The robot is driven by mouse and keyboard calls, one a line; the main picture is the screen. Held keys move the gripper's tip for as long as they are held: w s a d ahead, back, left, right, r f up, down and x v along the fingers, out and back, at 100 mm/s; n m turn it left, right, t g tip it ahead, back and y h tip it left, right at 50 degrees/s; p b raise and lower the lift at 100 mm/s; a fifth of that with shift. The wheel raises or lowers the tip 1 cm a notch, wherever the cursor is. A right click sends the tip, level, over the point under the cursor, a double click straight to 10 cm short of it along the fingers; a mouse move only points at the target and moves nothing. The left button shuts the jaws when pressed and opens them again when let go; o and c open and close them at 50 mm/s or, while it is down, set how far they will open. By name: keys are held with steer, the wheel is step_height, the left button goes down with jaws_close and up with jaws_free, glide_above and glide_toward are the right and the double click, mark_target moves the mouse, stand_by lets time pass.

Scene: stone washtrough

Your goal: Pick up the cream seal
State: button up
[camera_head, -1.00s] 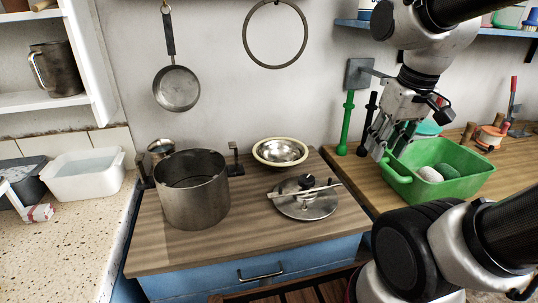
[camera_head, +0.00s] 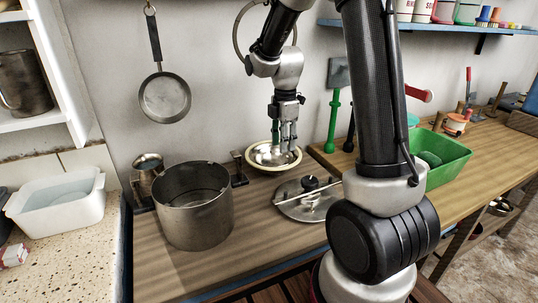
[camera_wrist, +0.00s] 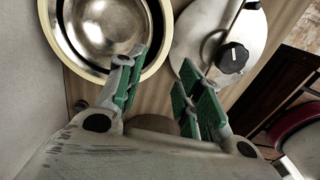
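A cream ring, which looks like the cream seal (camera_head: 252,165), lies around a shiny metal bowl (camera_head: 266,158) on the wooden counter. In the wrist view the seal (camera_wrist: 58,42) is a pale band at upper left, encircling the metal bowl (camera_wrist: 103,20). I cannot tell whether it is loose from what is under it. My gripper (camera_head: 284,148) points down over the right part of the bowl. In the wrist view my gripper (camera_wrist: 160,92) is open with green pads, and nothing is between them. Its left finger overlaps the seal's edge in the picture; contact is unclear.
A metal pot lid (camera_head: 309,198) with a black knob lies right of the bowl. A large pot (camera_head: 193,206) stands at left. A green tub (camera_head: 446,160) is on the right counter, partly behind my arm. A pan (camera_head: 164,97) hangs on the wall.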

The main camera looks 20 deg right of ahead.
mark_target(283, 167)
steer(key=shift+f, duration=0.35)
steer(key=shift+s+f, duration=0.2)
steer(key=shift+f, duration=3.35)
steer(key=shift+f, duration=0.25)
steer(key=shift+c, duration=0.3)
